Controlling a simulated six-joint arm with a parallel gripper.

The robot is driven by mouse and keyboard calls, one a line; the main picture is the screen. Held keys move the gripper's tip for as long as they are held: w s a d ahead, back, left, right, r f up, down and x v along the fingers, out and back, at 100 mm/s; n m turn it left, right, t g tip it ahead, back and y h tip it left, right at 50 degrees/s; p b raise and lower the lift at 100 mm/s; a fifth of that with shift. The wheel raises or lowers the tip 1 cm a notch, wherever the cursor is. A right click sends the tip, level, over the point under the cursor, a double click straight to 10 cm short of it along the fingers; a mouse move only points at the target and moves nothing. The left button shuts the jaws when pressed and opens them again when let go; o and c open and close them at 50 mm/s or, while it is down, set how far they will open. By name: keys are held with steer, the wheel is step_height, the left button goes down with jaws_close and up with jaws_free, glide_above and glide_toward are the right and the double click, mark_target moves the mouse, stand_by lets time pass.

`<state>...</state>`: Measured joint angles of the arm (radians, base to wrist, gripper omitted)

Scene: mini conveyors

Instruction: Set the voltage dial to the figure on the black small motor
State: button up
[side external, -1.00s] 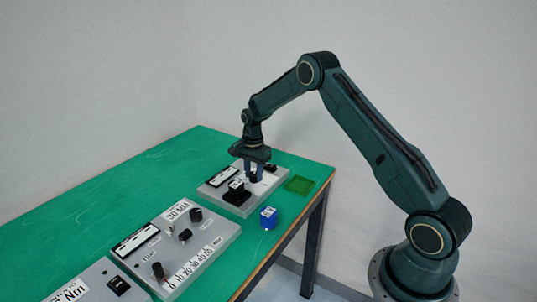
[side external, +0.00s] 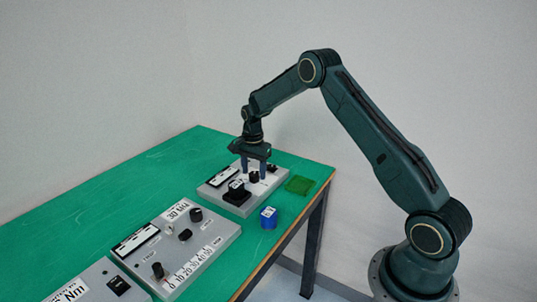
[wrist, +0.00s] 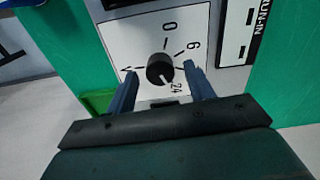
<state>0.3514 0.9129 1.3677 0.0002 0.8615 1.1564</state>
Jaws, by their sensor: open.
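The voltage dial is a round black knob (wrist: 160,68) with a white pointer, on a white plate marked 0, 6, 24 and V. Its pointer faces toward the 24. My gripper (wrist: 161,73) is open, with one finger on each side of the knob; I see gaps between fingers and knob. In the side view my gripper (side external: 254,175) is above the far grey panel (side external: 217,183), around the knob (side external: 254,176). My right finger may hide another dial mark.
A blue motor (side external: 268,218) with a white label stands on the green table near its front edge. A green tray (side external: 299,185) lies right of the panel. The table's back left is clear.

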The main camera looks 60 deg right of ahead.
mark_target(254, 174)
step_height(254, 174, up, 13)
stand_by(0.5)
stand_by(0.3)
steer(key=s+a+r+n+t, duration=0.3)
steer(key=s+a+r+n, duration=0.5)
steer(key=s+a+r, duration=0.55)
steer(key=s+a+n+t, duration=0.1)
steer(key=s+a+n, duration=0.2)
steer(key=s, duration=0.8)
steer(key=s+a+n+t, duration=0.1)
steer(key=s+a+n, duration=0.2)
steer(key=s+n, duration=0.3)
steer(key=s, duration=0.4)
steer(key=shift+s+t, duration=0.3)
steer(key=shift+s, duration=0.05)
